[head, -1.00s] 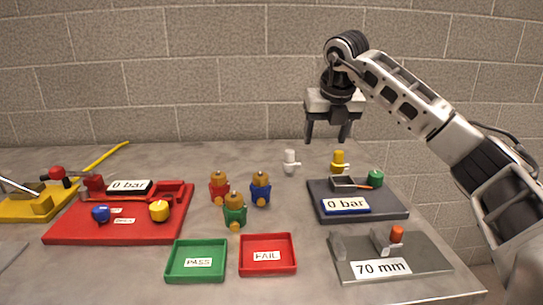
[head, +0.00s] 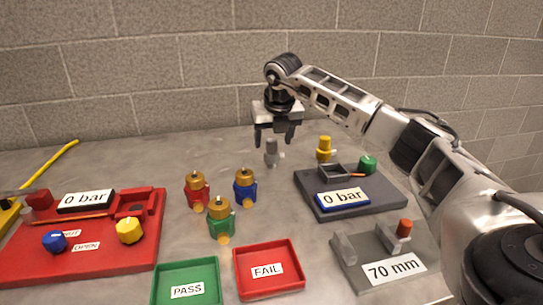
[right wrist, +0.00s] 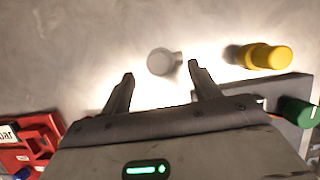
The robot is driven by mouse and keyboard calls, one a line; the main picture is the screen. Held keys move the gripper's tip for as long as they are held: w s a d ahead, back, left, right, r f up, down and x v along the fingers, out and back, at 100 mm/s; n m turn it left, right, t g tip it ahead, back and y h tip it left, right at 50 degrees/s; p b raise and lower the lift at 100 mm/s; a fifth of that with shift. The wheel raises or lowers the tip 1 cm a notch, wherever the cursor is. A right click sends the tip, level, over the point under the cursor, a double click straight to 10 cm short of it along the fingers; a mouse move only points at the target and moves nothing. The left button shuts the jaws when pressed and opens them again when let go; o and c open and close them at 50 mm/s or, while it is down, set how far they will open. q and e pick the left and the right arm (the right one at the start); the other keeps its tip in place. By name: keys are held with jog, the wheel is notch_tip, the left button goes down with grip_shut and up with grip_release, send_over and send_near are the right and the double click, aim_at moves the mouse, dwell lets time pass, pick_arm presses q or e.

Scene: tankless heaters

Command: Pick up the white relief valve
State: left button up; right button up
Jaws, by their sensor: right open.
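The white relief valve (head: 272,153) stands upright on the table and looks grey in the shade under my right gripper (head: 274,134). In the right wrist view the valve (right wrist: 162,62) lies ahead of and between the two open fingers (right wrist: 161,76), seen from above. The right gripper is open and empty, pointing down, with its fingertips just above the valve or near its top. I cannot tell whether they touch it. My left gripper is not in view.
A yellow valve (head: 324,149) stands close right of the white one. A grey fixture (head: 375,200) with a "0 bar" display lies in front. Red, blue and green-bodied valves stand to the left, behind the PASS tray (head: 160,290) and FAIL tray (head: 240,277).

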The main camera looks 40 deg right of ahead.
aim_at(272, 151)
jog(key=shift+x, duration=2.8)
jog(key=c, duration=1.2)
jog(key=shift+r, duration=0.15)
jog(key=shift+r, duration=0.55)
jog(key=s+a+r+b, duration=0.1)
jog(key=s+a+r, duration=0.1)
jog(key=s+r, duration=0.9)
jog(key=s, duration=0.3)
jog(key=shift+a+r+b, duration=0.2)
jog(key=shift+r+b, duration=0.1)
